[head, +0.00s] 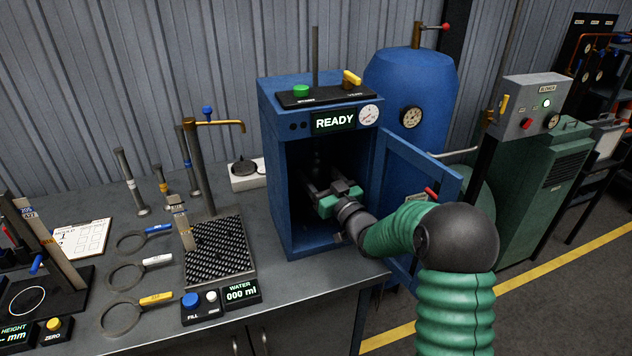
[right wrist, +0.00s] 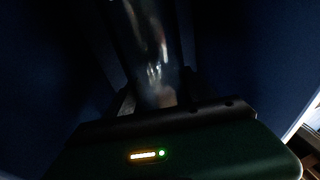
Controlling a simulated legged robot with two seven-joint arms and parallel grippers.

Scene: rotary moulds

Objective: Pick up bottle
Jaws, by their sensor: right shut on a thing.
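My right gripper (head: 322,188) reaches through the open door of the blue cabinet (head: 287,205) and is inside its dark chamber. In the right wrist view, a clear, glossy bottle (right wrist: 148,45) stands between the fingers of the right gripper (right wrist: 155,98), which is shut on it. The bottle's lower end is hidden behind the gripper body. In the head view the chamber is too dark to make out the bottle clearly. My left gripper is not in view.
The cabinet door (head: 415,172) stands open to the right, close to my right arm. A water tap (head: 215,124) over a drip grate (head: 220,250) stands to the left. Several ring gauges (head: 128,278) lie on the grey bench (head: 305,290). A blue tank (head: 405,90) stands behind.

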